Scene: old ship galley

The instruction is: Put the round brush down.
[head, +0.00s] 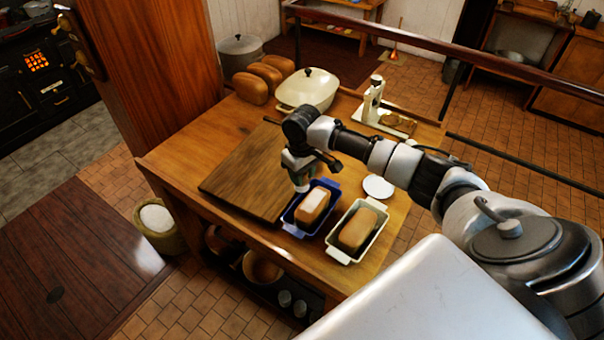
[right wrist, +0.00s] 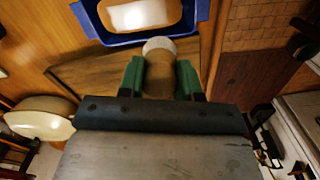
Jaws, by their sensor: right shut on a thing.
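My right gripper (head: 303,174) hangs over the right edge of the wooden board, just behind the blue loaf tin. Its green fingers (right wrist: 160,82) are shut on the round brush (right wrist: 160,78), which has a brown handle and a pale round head. In the head view the brush's pale head (head: 302,188) points down beside the blue tin's rim. I cannot tell whether it touches anything. The blue tin (head: 287,217) holds a loaf with a white top (head: 315,201); the tin also shows in the right wrist view (right wrist: 205,10). My left gripper is not in view.
A cream tin (head: 341,256) with a brown loaf (head: 357,229) stands right of the blue one. A white saucer (head: 378,187) lies behind it. The large board (head: 240,182) is bare. Loaves (head: 265,78), a lidded cream pot (head: 308,88) and a scale (head: 374,100) stand at the back.

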